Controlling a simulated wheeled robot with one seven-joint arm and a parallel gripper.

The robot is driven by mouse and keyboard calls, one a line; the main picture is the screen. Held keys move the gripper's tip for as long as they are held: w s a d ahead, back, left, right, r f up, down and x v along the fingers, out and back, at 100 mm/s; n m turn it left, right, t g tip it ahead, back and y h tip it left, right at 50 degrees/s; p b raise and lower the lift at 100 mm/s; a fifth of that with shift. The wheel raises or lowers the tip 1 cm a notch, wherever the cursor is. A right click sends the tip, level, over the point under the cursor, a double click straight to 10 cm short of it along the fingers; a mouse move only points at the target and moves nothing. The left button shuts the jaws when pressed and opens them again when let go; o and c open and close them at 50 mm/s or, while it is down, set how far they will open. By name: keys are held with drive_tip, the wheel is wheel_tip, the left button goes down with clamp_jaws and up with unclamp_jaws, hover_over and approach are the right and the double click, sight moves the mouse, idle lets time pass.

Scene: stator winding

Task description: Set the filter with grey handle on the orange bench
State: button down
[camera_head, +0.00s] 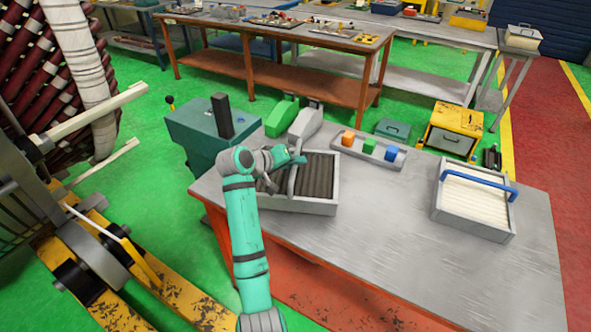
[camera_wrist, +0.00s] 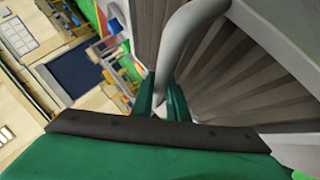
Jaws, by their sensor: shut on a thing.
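The filter with grey handle (camera_head: 317,205) has a light grey frame and dark brown pleats. It is at the left end of the near metal-topped table; I cannot tell whether it rests or is slightly raised. My gripper (camera_head: 298,160) is shut on its arched grey handle. In the wrist view my green fingers (camera_wrist: 162,98) close around the handle (camera_wrist: 185,40), with the pleats (camera_wrist: 235,75) behind. The orange bench (camera_head: 250,36), with orange-brown legs and a lower shelf, stands at the back and carries trays and small parts along its top.
The near table (camera_head: 370,245) has clear metal between the grey-handled filter and a cream filter with blue handle (camera_head: 475,198). A tray of coloured blocks (camera_head: 368,149) lies at its back edge. A teal cabinet (camera_head: 205,130) stands left. Green floor separates the tables.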

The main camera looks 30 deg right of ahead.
sight(301, 170)
drive_tip(key=shift+w+f, duration=0.2)
drive_tip(key=shift+f, duration=1.45)
drive_tip(key=shift+f, duration=0.1)
drive_tip(key=c, duration=1.7)
unclamp_jaws()
drive_tip(key=shift+a, duration=0.2)
drive_tip(key=v, duration=1.1)
drive_tip(key=shift+s+a+r, duration=0.2)
drive_tip(key=shift+r, duration=0.15)
